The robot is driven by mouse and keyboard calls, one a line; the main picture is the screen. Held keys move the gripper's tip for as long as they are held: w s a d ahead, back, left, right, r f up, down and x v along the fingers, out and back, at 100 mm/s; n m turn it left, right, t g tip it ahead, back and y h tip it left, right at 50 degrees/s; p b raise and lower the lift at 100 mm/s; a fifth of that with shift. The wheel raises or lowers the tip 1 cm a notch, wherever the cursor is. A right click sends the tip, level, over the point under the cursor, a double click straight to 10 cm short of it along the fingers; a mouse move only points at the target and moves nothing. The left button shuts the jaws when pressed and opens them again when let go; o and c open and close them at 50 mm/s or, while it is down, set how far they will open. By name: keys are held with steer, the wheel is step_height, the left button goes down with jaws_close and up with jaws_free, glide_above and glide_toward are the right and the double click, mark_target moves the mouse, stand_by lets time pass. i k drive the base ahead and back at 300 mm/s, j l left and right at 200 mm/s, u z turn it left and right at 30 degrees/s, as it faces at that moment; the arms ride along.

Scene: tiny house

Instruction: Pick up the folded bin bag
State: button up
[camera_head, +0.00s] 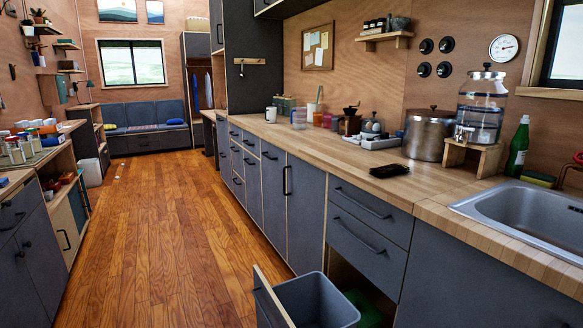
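A small, flat black bundle (389,170) lies on the wooden counter (345,168), near its front edge and in front of the large metal pot. It looks like the folded bin bag, though its folds are too small to make out clearly. Nothing touches it from above. My gripper is not in view.
A grey bin (340,312) stands in a pulled-out cabinet front (270,298) below the counter. The metal pot (428,134), a glass dispenser (480,105), a green bottle (518,147) and the sink (535,212) are nearby.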

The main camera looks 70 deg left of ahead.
mark_target(389, 170)
steer(key=u, duration=1.75)
steer(key=k+j, duration=0.05)
